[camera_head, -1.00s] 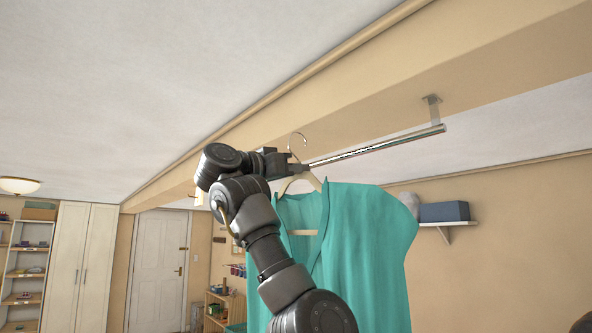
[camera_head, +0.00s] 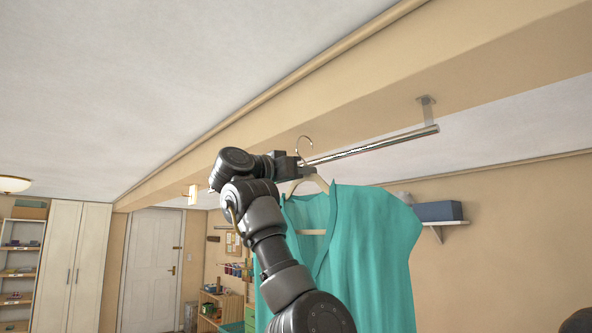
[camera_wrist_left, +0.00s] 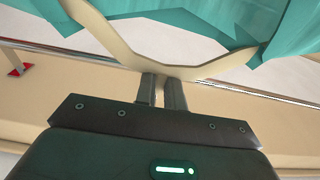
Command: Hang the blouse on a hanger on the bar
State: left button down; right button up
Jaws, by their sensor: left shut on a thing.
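A teal blouse (camera_head: 350,250) hangs on a pale wooden hanger (camera_head: 311,232) with a metal hook (camera_head: 304,143). My left gripper (camera_head: 300,165) is shut on the hanger near its neck, just below the hook. In the left wrist view the fingers (camera_wrist_left: 163,90) close at the middle of the hanger (camera_wrist_left: 117,48), with the blouse (camera_wrist_left: 185,22) above. The metal bar (camera_head: 375,146) runs from behind the gripper to the right. The hook appears above the bar's line near the gripper; I cannot tell whether it touches the bar. My right gripper is not in view.
The bar hangs by a bracket (camera_head: 427,110) under a beige ceiling beam (camera_head: 370,88). A wall shelf (camera_head: 445,224) with a blue box (camera_head: 437,211) is at right. A white wardrobe (camera_head: 75,265) and door (camera_head: 153,268) stand at the far left.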

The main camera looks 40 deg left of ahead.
pick_arm(q)
jog(key=w+d+f, duration=0.1)
jog(key=w+f, duration=0.1)
jog(key=w, duration=0.5)
jog(key=shift+w+f, duration=0.25)
jog(key=shift+f, duration=0.1)
dwell(0.4)
jog(key=shift+b, duration=0.3)
jog(key=c, duration=1.4)
grip_release()
jog(key=b+v, duration=0.6)
jog(key=v, duration=0.5)
jog(key=shift+b, duration=0.3)
